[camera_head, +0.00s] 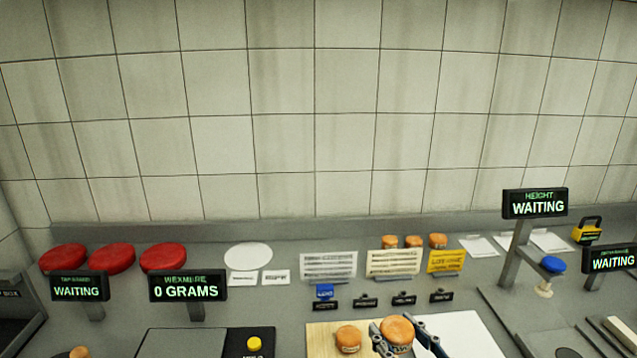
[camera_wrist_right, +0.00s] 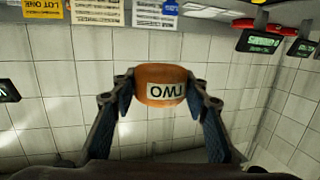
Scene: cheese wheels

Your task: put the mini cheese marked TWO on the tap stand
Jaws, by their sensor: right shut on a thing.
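My right gripper (camera_head: 402,338) is shut on an orange mini cheese (camera_head: 397,328), one finger on each side, over the right part of the wooden board. In the right wrist view the held cheese (camera_wrist_right: 160,78) has a white label reading TWO, seen upside down, between the fingertips (camera_wrist_right: 160,88). A sign that seems to read TAP, with WAITING below (camera_head: 79,288), stands at the far left. The stand surface by it is mostly cut off by the bottom edge. My left gripper is not in view.
Another mini cheese (camera_head: 348,338) sits on the wooden board (camera_head: 318,340), left of the held one. An orange top (camera_head: 79,353) shows at the bottom left. The Wexmere scale sign (camera_head: 187,287) reads 0 GRAMS. Red wheels (camera_head: 111,259) lie behind. The height post (camera_head: 516,250) stands right.

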